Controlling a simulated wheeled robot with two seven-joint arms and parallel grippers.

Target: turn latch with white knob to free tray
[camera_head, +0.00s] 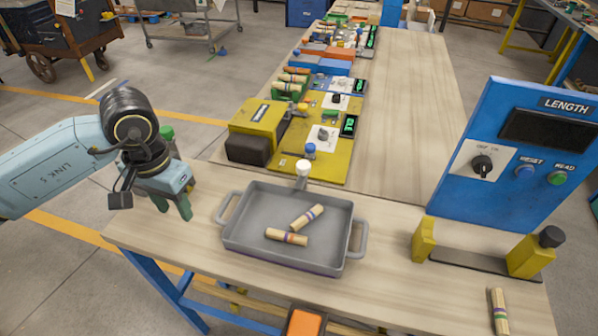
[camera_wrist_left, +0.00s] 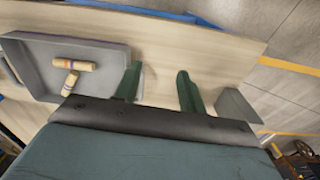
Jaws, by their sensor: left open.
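The grey tray (camera_head: 265,205) lies on the wooden table with two striped wooden pieces in it; it also shows at the left of the left wrist view (camera_wrist_left: 35,62). The latch with the white knob (camera_head: 303,166) stands at the tray's back rim. Its lower part is small and partly hidden, so I cannot tell its exact angle. My left gripper (camera_head: 171,207) is open and empty, with green fingers pointing down, left of the tray's left handle (camera_head: 226,207) and apart from it. In the left wrist view the two fingers (camera_wrist_left: 158,82) are spread beside the tray. My right gripper is not in view.
A yellow machine (camera_head: 262,125) with dials and a blue knob stands behind the tray. A blue LENGTH panel (camera_head: 525,150) and a yellow-ended gauge (camera_head: 465,262) stand to the right. A loose wooden piece (camera_head: 499,312) lies at front right. Table between tray and gauge is clear.

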